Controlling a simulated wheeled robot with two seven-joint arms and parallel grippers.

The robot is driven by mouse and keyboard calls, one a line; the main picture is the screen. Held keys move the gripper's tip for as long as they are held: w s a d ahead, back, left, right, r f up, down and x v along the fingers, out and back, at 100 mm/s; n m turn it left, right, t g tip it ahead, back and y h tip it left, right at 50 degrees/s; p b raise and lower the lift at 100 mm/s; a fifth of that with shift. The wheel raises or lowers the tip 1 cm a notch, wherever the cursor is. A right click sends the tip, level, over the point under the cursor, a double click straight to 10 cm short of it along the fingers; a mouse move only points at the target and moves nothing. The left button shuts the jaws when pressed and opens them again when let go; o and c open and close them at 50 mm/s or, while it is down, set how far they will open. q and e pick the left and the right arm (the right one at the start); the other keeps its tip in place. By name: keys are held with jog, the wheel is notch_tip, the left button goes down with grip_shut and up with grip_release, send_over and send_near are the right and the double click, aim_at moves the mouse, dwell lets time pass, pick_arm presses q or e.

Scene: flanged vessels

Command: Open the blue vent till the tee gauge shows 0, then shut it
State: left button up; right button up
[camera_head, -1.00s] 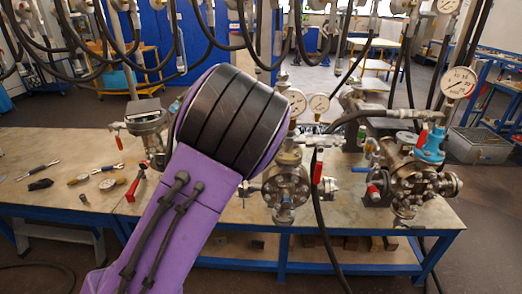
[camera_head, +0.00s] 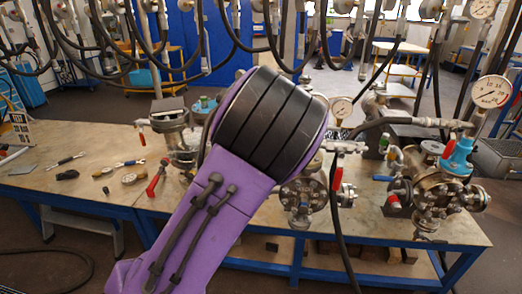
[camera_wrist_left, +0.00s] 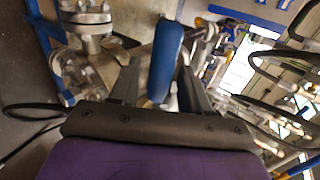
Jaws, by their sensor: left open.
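My left arm crosses the middle of the head view, its black wrist hiding the left gripper and part of the vessels. In the left wrist view my left gripper (camera_wrist_left: 158,88) is open, with a blue handle (camera_wrist_left: 166,55) in the gap between its fingers; contact cannot be told. In the head view a blue lever (camera_head: 384,178) shows on the right vessel (camera_head: 428,185); I cannot tell whether it is the same handle. A large gauge (camera_head: 491,91) stands above a blue fitting (camera_head: 457,157); its reading is too small to tell. My right gripper is not in view.
The bench (camera_head: 100,215) carries a left vessel (camera_head: 182,135), a middle flanged vessel (camera_head: 302,195), a red-handled valve (camera_head: 157,180) and loose tools (camera_head: 68,161). A black hose (camera_head: 338,230) hangs over its front. Cables hang above. The bench's left part is mostly free.

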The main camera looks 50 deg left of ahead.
pick_arm(q)
jog(key=v, duration=1)
jog(key=shift+d, duration=0.1)
dwell(2.2)
